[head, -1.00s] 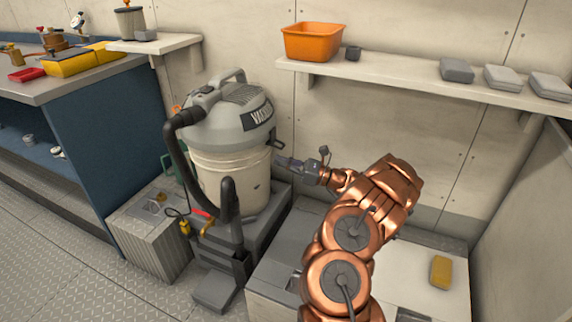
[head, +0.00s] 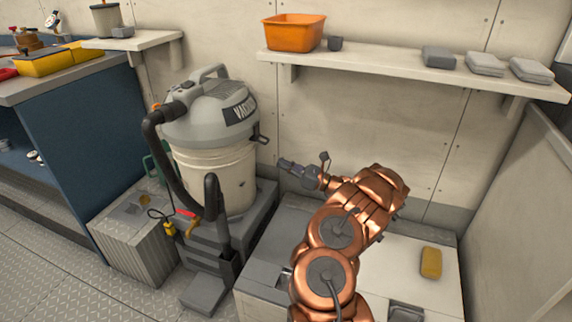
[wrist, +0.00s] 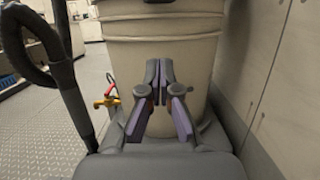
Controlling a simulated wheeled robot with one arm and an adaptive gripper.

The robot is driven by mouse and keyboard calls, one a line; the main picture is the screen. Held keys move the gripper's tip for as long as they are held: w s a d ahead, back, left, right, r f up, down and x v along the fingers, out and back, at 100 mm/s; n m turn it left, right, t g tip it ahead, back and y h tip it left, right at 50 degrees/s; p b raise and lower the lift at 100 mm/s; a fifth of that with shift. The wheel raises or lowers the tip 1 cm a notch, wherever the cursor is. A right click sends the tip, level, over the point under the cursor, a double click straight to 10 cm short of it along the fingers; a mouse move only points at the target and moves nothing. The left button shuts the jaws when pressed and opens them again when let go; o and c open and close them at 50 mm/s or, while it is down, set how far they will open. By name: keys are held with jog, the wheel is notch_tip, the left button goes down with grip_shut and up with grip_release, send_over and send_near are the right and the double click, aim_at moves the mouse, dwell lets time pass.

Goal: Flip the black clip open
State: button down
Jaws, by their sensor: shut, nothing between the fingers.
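The black clip (head: 262,138) is on the right side of the grey vacuum lid (head: 213,112), at the rim above the cream drum (head: 220,175). In the head view it sticks out from the rim; its exact angle is hard to tell. In the wrist view only a dark sliver at the top edge may be the clip. My gripper (head: 283,163) is shut and empty, to the right of the drum and below the clip, apart from it. In the wrist view my gripper (wrist: 158,68) has its dark fingers together in front of the drum (wrist: 195,45).
A black hose (head: 158,160) curves down the vacuum's left side. A wall shelf (head: 390,68) with an orange bin (head: 293,32) hangs above my arm. A white bench top with a yellow sponge (head: 431,262) lies at right. The wall stands close behind.

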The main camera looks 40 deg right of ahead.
jog(key=b+x, duration=0.2)
jog(key=x, duration=0.5)
jog(key=shift+w+a, duration=0.2)
jog(key=shift+s+d+r+b, duration=0.35)
jog(key=shift+s+r, duration=0.15)
jog(key=shift+r, duration=0.35)
jog(key=shift+s+d+r+b, duration=0.25)
jog(key=shift+s+r, duration=0.25)
jog(key=shift+r, duration=0.4)
jog(key=shift+r+p, duration=0.1)
jog(key=shift+p, duration=0.25)
